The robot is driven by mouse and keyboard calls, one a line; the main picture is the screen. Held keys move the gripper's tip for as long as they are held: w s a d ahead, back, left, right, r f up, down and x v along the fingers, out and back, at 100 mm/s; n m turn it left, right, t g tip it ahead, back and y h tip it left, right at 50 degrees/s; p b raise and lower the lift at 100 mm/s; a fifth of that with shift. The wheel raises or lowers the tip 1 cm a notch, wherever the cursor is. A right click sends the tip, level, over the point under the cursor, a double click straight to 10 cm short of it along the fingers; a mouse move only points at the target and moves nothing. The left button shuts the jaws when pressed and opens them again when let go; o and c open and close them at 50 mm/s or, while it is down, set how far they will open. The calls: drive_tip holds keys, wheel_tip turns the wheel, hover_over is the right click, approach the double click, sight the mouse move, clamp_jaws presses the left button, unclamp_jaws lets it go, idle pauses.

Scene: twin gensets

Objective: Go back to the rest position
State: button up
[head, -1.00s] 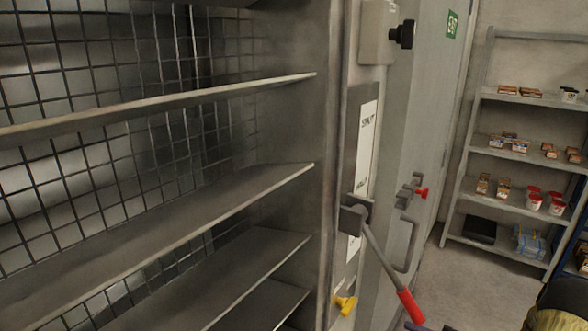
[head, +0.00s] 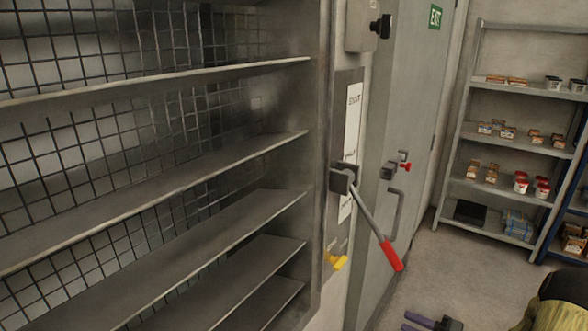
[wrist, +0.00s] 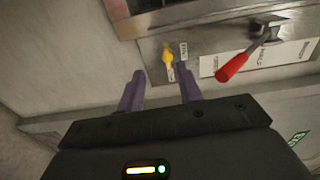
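My gripper (wrist: 158,70) shows two purple fingers spread apart with nothing between them in the wrist view. Its purple fingers also show at the bottom edge of the head view (head: 432,322), low and to the right of the lever. A lever with a red grip (head: 391,255) slants down and right from its pivot on the wall panel. The lever (wrist: 233,67) is also in the wrist view, apart from the fingers. A yellow handle (head: 337,262) sits low on the same panel, and its yellow part (wrist: 168,57) shows beyond the fingertips.
An empty metal shelf rack with mesh back (head: 150,175) fills the left. A grey door (head: 415,130) with a handle and red-tipped latch stands right of the panel. Shelves of small goods (head: 500,130) stand at the far right. Bare floor (head: 425,275) lies between.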

drive_tip(key=w+a+r+n+g+h, duration=0.1)
drive_tip(key=w+a+r+n+h, duration=0.35)
drive_tip(key=w+h, duration=0.55)
drive_tip(key=s+a+r+n+g+h, duration=0.1)
drive_tip(key=s+a, duration=0.4)
drive_tip(key=s, duration=0.6)
drive_tip(key=s+a+r+n+g+h, duration=0.1)
drive_tip(key=s+a+r+g+h, duration=0.2)
drive_tip(key=s, duration=0.9)
drive_tip(key=a+g, duration=0.2)
drive_tip(key=g, duration=0.1)
drive_tip(key=shift+s+a+r+n, duration=0.2)
drive_tip(key=shift+s+r+n, duration=0.05)
drive_tip(key=shift+r+n, duration=0.1)
